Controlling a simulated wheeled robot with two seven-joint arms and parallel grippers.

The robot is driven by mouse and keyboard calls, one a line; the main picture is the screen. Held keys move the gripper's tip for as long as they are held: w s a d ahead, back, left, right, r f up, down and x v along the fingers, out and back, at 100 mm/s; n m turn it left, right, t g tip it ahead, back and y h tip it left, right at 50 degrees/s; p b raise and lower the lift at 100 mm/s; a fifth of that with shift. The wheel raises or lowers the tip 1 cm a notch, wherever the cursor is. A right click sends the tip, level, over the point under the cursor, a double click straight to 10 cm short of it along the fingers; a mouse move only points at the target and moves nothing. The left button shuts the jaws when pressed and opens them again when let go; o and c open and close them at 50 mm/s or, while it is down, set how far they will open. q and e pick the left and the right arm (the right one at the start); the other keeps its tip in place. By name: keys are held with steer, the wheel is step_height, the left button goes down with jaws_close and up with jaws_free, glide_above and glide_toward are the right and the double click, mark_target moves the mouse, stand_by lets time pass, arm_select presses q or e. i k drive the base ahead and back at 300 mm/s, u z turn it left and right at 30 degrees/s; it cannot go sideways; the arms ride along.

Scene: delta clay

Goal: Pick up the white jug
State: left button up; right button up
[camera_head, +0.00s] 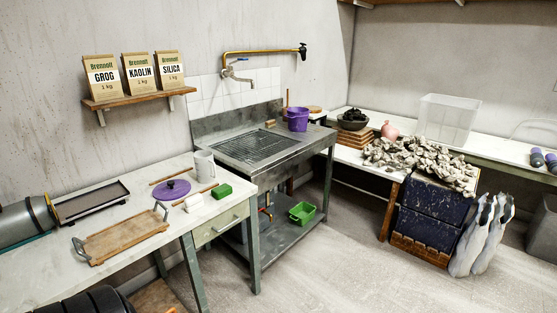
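The white jug (204,166) stands upright near the back right corner of the white-topped table (140,196), close to the sink unit. It looks pale grey-white and seems to have a handle on its right side. Nothing covers it from this view.
A wooden board with handles (123,236) and a dark tray (91,202) lie further left. The metal sink unit (300,148) adjoins on the right.

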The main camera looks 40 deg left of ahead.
mark_target(204, 165)
steer(key=z, duration=0.15)
steer(key=i, duration=1.7)
steer(key=u, duration=0.8)
steer(key=i, duration=1)
steer(key=u, duration=1)
